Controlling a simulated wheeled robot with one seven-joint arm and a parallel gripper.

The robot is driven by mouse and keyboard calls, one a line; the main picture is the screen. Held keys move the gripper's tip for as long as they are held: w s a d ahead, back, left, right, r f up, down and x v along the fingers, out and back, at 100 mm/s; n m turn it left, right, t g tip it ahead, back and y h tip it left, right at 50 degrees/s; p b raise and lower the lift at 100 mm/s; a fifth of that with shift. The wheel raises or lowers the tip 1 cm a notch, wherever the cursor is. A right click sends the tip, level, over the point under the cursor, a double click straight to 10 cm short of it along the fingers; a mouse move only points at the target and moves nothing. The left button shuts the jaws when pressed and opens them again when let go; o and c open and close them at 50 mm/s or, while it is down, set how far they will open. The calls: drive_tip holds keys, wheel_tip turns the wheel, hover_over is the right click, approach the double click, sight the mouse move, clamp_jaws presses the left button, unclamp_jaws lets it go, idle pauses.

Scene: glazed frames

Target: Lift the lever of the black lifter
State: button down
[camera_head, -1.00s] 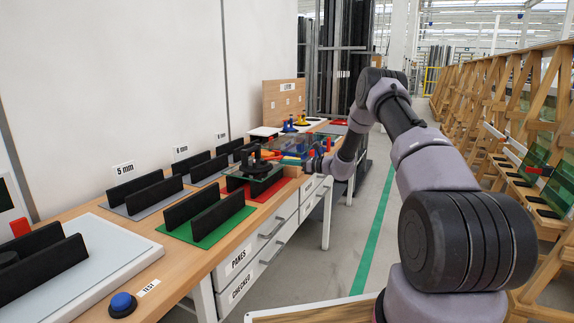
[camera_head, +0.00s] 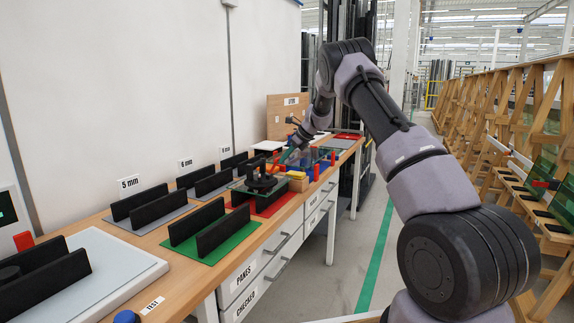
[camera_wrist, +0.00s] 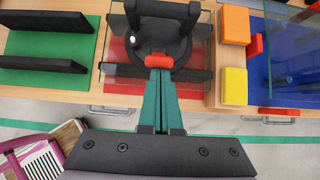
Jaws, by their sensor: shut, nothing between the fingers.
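The black lifter (camera_head: 261,182) stands on a glass pane over the red mat (camera_head: 285,198), at the middle of the bench. In the wrist view its round black body and black handle (camera_wrist: 165,9) fill the top centre, with a small white knob at the left. My gripper (camera_wrist: 158,68) has its teal fingers together and empty, and points at the lifter's near side. A red piece (camera_wrist: 158,60) shows right at the fingertips; I cannot tell if it is the lever or if the fingers touch it. In the head view the fingertips are small and unclear beside the lifter.
A green mat (camera_wrist: 50,45) with two black rails lies left of the lifter. Orange (camera_wrist: 235,25) and yellow (camera_wrist: 234,86) blocks stand close on its right, beside a blue area (camera_wrist: 295,60). The bench's front edge and drawer handles run below.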

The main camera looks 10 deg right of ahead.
drive_tip(key=shift+w+a+r+g+h, duration=0.3)
drive_tip(key=shift+w+a+r+h, duration=0.15)
drive_tip(key=shift+a, duration=0.1)
drive_tip(key=shift+w+a+r, duration=0.2)
drive_tip(key=shift+a, duration=0.15)
drive_tip(key=shift+r, duration=0.15)
drive_tip(key=shift+r, duration=0.6)
